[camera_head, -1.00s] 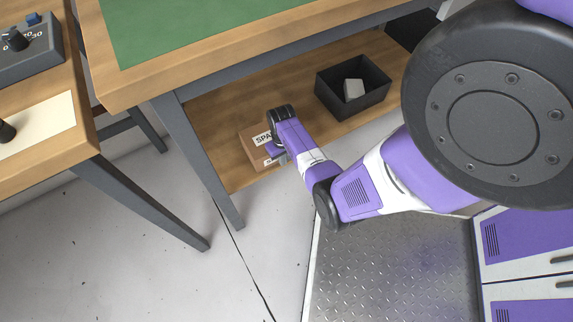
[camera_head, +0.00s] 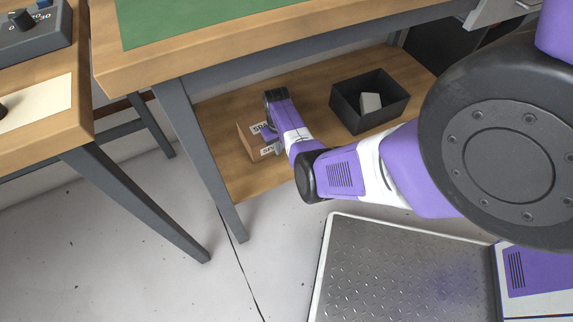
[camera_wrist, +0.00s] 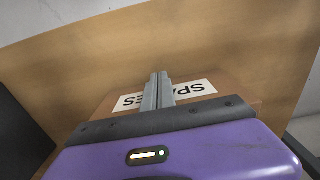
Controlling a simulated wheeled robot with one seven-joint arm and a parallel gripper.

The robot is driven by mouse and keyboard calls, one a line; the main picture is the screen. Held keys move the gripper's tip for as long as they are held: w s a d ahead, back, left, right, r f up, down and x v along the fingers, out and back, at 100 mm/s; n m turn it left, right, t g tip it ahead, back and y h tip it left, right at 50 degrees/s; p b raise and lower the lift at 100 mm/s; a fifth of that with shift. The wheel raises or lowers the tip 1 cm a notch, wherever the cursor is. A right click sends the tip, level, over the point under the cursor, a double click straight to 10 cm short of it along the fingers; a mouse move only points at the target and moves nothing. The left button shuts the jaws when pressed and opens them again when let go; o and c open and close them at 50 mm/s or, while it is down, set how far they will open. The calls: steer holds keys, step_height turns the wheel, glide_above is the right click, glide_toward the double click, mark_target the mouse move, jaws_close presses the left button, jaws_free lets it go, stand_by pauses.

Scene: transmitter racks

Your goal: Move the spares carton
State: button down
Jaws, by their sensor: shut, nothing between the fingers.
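The spares carton (camera_head: 247,146) is a small brown box with white labels. It sits on the lower wooden shelf of the green-topped bench, near the shelf's left front. In the wrist view the carton (camera_wrist: 236,82) shows its "SPARES" label upside down, partly hidden by my fingers. My gripper (camera_wrist: 160,78) is shut and empty, its fingertips together over the middle of the label; whether they touch the carton I cannot tell.
A black open bin (camera_head: 349,121) with a pale block (camera_head: 371,102) in it stands on the same shelf (camera_head: 308,92), right of the carton. The green-topped bench (camera_head: 190,32) overhangs the shelf. A grey bench leg (camera_head: 203,150) stands left of the carton.

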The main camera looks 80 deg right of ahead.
steer(key=w+d+b, duration=0.4)
steer(key=d+b, duration=0.1)
steer(key=shift+w+d+f, duration=0.1)
steer(key=shift+w+f, duration=0.15)
steer(key=shift+w, duration=0.05)
steer(key=shift+w+d+r+b, duration=0.25)
steer(key=shift+w+d+b, duration=0.1)
steer(key=shift+d+b, duration=0.05)
steer(key=shift+s+a+r+p, duration=0.15)
steer(key=shift+s+a+p, duration=0.2)
steer(key=shift+p, duration=0.2)
steer(key=s+a+p, duration=0.1)
steer(key=s+a+r+p, duration=0.1)
steer(key=p, duration=0.1)
steer(key=shift+s+a+r, duration=0.1)
steer(key=shift+a+r, duration=0.05)
steer(key=shift+r, duration=0.15)
step_height(320, 180, up, 7)
steer(key=p, duration=0.4)
steer(key=shift+r, duration=0.6)
